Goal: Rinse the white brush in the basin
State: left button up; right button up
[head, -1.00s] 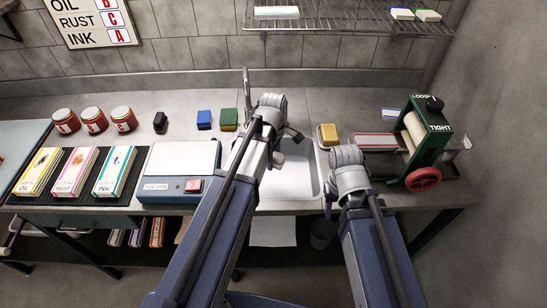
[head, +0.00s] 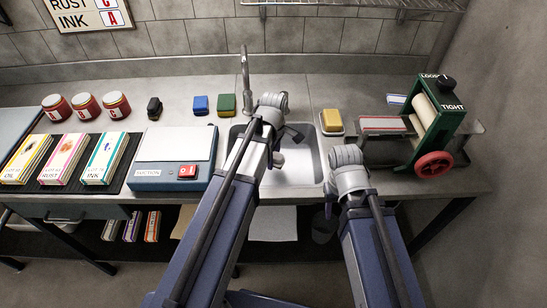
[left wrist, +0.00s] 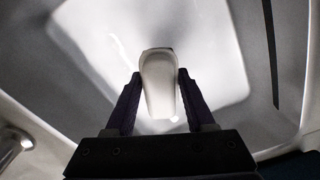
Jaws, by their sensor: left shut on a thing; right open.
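The white brush (left wrist: 160,90) is between the two dark fingers of my left gripper (left wrist: 159,76) in the left wrist view. Its rounded pale body points away from the gripper over the basin. The basin (head: 304,168) is a pale sink set in the counter. In the head view my left gripper (head: 279,158) is over the basin, mostly hidden by its own wrist, so the brush barely shows there. My right gripper (head: 329,200) is open near the basin's front right corner, largely behind its wrist. Whether the brush touches the basin floor is unclear.
A faucet (head: 245,80) stands behind the basin. A yellow block (head: 331,121) sits at its back right, with blue (head: 200,105) and green (head: 227,105) blocks on its left. A green roller press (head: 436,125) stands right, a suction box (head: 172,158) left.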

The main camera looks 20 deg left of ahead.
dwell(0.4)
pick_arm(q)
notch_tip(320, 180, up, 10)
jog(key=p, duration=1)
jog(key=shift+r, duration=0.15)
jog(key=shift+r, duration=0.1)
dwell(2.0)
notch_tip(320, 180, up, 4)
jog(key=p, duration=0.4)
